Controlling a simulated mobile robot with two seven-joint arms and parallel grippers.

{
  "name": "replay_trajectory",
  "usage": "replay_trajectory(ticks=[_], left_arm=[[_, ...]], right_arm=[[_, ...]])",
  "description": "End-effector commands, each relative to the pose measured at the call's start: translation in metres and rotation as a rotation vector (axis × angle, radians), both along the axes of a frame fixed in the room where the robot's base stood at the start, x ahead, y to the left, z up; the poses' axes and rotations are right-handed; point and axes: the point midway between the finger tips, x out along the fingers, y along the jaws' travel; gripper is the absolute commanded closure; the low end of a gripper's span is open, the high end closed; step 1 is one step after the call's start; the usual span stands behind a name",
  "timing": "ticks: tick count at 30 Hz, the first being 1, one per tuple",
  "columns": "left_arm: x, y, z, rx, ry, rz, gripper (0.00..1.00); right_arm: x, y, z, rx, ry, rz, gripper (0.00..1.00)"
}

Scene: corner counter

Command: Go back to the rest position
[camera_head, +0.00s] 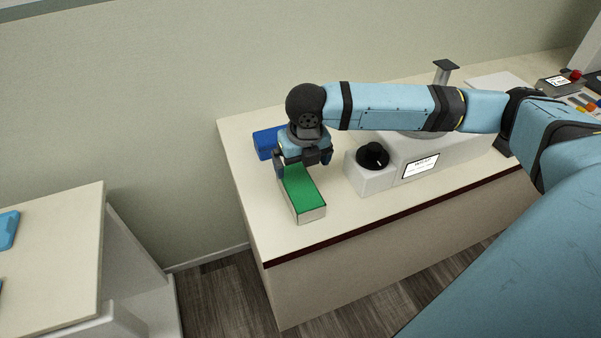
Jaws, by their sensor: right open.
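My right arm reaches in from the right over the counter (345,222). My right gripper (305,172) points down at the back end of a long box with a green top and pale sides (305,193). It is open, with one finger on each side of the box; whether the fingers touch it cannot be told. The wrist hides the far end of the green box. My left gripper is out of view.
A blue box (266,142) lies behind the gripper. A white device with a black knob (373,156) and a label (421,167) stands to the right. Another panel with coloured buttons (560,84) is far right. A separate pale table (60,240) stands left, across a floor gap.

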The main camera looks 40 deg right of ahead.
Motion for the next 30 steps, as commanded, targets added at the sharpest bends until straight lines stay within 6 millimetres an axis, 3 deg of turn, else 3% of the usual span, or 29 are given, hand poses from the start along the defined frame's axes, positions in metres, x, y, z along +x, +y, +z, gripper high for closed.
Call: replay_trajectory(ticks=[6,22,26,30], left_arm=[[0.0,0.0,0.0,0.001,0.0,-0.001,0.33],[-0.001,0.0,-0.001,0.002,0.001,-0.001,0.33],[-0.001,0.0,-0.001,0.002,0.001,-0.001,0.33],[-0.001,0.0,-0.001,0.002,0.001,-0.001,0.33]], right_arm=[[-0.002,0.0,0.012,0.0,0.0,0.0,0.0],[-0.003,0.003,0.01,0.004,0.0,-0.004,0.0],[-0.011,0.024,-0.001,0.043,-0.011,-0.054,0.0],[-0.031,0.068,-0.021,0.153,-0.037,-0.215,0.0]])
